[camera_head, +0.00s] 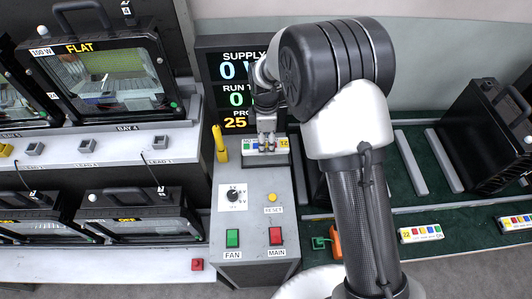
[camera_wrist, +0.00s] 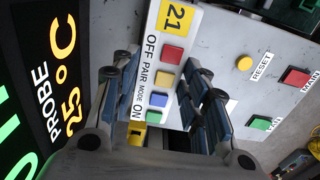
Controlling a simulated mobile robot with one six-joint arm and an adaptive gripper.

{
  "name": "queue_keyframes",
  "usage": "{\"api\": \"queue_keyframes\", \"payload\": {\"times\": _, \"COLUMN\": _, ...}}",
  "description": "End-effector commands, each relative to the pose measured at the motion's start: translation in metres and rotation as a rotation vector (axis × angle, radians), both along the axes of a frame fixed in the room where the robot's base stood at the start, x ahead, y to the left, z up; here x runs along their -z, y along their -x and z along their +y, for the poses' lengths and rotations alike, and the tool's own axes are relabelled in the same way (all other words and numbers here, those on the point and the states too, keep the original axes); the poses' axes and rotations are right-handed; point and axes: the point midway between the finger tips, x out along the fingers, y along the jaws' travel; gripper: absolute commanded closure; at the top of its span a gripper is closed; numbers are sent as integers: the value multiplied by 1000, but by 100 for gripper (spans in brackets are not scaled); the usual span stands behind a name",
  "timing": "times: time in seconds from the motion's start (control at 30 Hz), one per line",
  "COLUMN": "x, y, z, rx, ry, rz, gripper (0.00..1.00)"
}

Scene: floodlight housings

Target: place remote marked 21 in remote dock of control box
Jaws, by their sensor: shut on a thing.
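The remote marked 21 (camera_wrist: 166,85) is a white bar with a yellow number label and red, yellow, blue and green buttons. In the wrist view it lies between the two fingers of my gripper (camera_wrist: 168,100), which is shut on it. In the head view my gripper (camera_head: 267,138) points down at the back of the grey control box (camera_head: 252,188), with the remote (camera_head: 262,151) crosswise under it. The dark remote dock (camera_head: 268,161) shows just in front of the remote. I cannot tell whether the remote touches the dock.
The control box carries a knob (camera_head: 233,196), a yellow reset button (camera_head: 272,197), a green fan switch (camera_head: 232,238) and a red main switch (camera_head: 276,236). A yellow probe (camera_head: 220,144) stands at its left back. Another remote (camera_head: 421,233) lies on the green bench. A display stands behind.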

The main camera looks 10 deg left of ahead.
Motion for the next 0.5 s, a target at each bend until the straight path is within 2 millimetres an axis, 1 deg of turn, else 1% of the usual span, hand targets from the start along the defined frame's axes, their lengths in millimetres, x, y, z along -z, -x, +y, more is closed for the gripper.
{"api": "queue_keyframes", "payload": {"times": 0.03, "x": 9, "y": 0, "z": 0, "rx": 0, "ry": 0, "rz": 1, "gripper": 89}}
{"api": "queue_keyframes", "payload": {"times": 0.07, "x": 12, "y": 0, "z": 0, "rx": 0, "ry": 0, "rz": 0, "gripper": 89}}
{"api": "queue_keyframes", "payload": {"times": 0.27, "x": 24, "y": 0, "z": 0, "rx": 0, "ry": 0, "rz": 0, "gripper": 89}}
{"api": "queue_keyframes", "payload": {"times": 0.5, "x": 59, "y": 0, "z": 0, "rx": 0, "ry": 0, "rz": 0, "gripper": 89}}
